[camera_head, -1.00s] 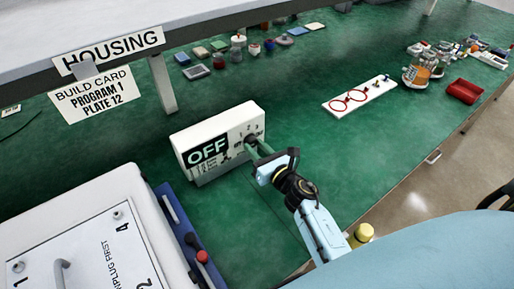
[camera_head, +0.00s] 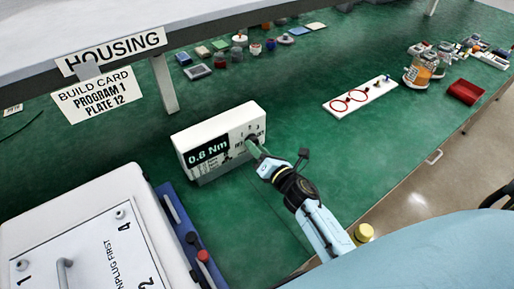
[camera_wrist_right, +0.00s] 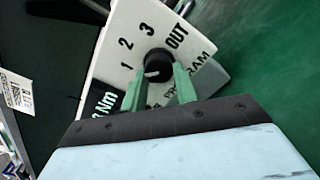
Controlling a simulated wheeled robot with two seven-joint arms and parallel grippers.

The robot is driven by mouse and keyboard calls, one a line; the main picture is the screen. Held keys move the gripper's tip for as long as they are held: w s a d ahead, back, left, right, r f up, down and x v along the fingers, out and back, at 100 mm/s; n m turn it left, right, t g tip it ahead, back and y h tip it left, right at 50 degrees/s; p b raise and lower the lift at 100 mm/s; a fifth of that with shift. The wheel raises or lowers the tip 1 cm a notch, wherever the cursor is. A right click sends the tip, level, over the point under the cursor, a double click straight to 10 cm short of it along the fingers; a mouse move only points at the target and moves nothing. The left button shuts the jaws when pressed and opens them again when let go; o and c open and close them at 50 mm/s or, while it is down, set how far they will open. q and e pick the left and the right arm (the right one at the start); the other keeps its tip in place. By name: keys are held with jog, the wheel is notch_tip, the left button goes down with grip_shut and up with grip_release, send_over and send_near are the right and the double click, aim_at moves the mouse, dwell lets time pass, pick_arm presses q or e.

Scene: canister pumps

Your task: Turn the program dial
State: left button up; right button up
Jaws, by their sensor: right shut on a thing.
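The program dial is a round black knob (camera_wrist_right: 158,64) on the face of a white box (camera_head: 218,121). The box's screen (camera_head: 208,152) shows a small Nm value, seemingly 0.6. In the wrist view the marks 1, 2, 3 and OUT curve around the knob, and its white line lies toward the 1 side. My right gripper (camera_head: 257,150) has its two green fingers on either side of the knob, shut on it; they also show in the wrist view (camera_wrist_right: 159,78). My left gripper is not in view. A build card (camera_head: 96,94) reads PROGRAM 1, PLATE 12.
A shelf edge (camera_head: 205,28) runs above the back. A white plate with red rings (camera_head: 360,97), jars (camera_head: 420,70) and a red tray (camera_head: 464,93) lie right. Green bench around the box is mostly clear.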

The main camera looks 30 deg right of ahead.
dwell(0.4)
jog(key=o, duration=1)
jog(key=shift+c, duration=0.2)
jog(key=s+d, duration=0.2)
jog(key=s, duration=1.1)
jog(key=shift+s+b, duration=0.15)
jog(key=shift+b, duration=0.2)
jog(key=shift+a, duration=0.1)
